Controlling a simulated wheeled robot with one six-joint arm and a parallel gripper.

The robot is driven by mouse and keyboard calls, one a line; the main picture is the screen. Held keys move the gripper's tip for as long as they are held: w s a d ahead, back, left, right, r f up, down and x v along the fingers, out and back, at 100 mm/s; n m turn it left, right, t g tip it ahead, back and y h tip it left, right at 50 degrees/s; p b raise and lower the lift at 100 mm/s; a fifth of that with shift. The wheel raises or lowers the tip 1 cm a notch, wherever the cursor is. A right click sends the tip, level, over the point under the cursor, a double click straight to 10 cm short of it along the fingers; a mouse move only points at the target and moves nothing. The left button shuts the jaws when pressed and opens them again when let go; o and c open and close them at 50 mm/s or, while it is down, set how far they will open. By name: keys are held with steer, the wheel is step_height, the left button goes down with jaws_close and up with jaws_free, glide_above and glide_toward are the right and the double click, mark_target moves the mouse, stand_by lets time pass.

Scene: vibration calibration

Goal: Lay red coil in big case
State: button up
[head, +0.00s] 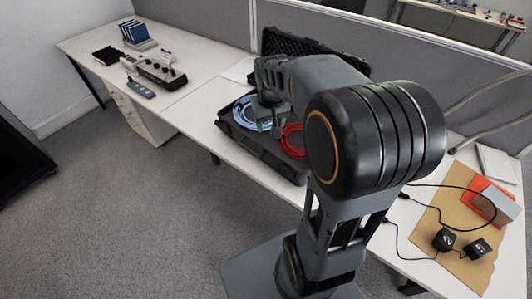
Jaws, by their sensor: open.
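The big case (262,154) is black and stands open on the desk, its raised lid (350,66) at the back, partly behind my arm. The red coil (291,142) shows in the right part of the case, its right side hidden by my arm. It looks laid inside, apart from any grip. My gripper (270,127) is open and points down over the middle of the case, just left of the red coil. Its fingertips are small and partly dark here. I cannot tell whether they touch the coil.
A light blue coil (238,112) lies in the case's left part. Control boxes (160,72) and a rack of blue-edged items (136,32) stand on the left desk. A brown mat (430,226) with black cubes (445,240) and cables lies right. A grey partition stands behind.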

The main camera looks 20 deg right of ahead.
steer(key=s+a+t, duration=0.1)
steer(key=s+a, duration=0.3)
steer(key=s, duration=0.2)
steer(key=s+a+r+n+t, duration=0.1)
steer(key=s+a, duration=0.2)
steer(key=s, duration=0.3)
steer(key=shift+s+a+n+y, duration=0.3)
steer(key=shift+a, duration=0.1)
stand_by(0.4)
